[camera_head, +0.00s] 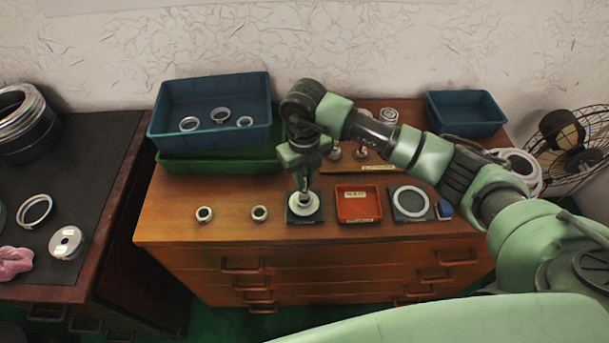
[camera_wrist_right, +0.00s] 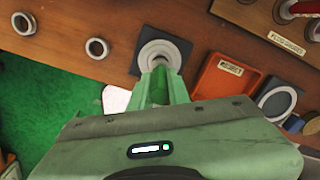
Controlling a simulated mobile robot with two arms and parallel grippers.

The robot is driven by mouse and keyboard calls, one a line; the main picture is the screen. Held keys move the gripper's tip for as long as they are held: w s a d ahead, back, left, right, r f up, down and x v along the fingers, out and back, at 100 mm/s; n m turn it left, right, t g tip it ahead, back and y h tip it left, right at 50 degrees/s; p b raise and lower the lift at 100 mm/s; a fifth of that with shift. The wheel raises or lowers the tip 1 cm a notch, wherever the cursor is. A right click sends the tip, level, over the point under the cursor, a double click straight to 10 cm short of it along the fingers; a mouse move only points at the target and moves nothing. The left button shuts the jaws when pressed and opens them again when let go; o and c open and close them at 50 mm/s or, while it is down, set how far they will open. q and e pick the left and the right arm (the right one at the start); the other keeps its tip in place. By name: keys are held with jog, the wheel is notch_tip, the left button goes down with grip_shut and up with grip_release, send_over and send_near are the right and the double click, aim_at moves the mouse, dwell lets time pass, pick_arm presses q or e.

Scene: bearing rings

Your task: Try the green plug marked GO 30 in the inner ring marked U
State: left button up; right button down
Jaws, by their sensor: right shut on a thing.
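My right gripper (camera_head: 304,186) points down over a dark square pad (camera_head: 291,215) on the wooden cabinet top. It is shut on the green plug (camera_wrist_right: 160,84), which shows as a green strip between the fingers in the wrist view. The fingers hide most of the plug, and I cannot read its marking. A pale metal ring (camera_head: 304,208) lies on the pad, directly under the gripper; it also shows in the wrist view (camera_wrist_right: 160,48). I cannot tell whether the plug's end is in the ring or just above it. No U is readable. My left gripper is out of view.
Two small rings (camera_head: 204,214) (camera_head: 259,213) stand left of the pad. A red tray (camera_head: 345,217) and a pad with a large ring (camera_head: 397,196) are to the right. Blue bins (camera_head: 210,138) (camera_head: 480,128) and a labelled wooden board (camera_head: 372,160) are behind.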

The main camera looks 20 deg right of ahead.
aim_at(305, 172)
jog(key=shift+f, duration=0.1)
dwell(0.5)
jog(key=shift+f+b, duration=1.15)
jog(key=shift+b, duration=0.05)
jog(key=shift+r, duration=0.15)
jog(key=shift+r+p, duration=1.9)
jog(key=shift+r, duration=1.2)
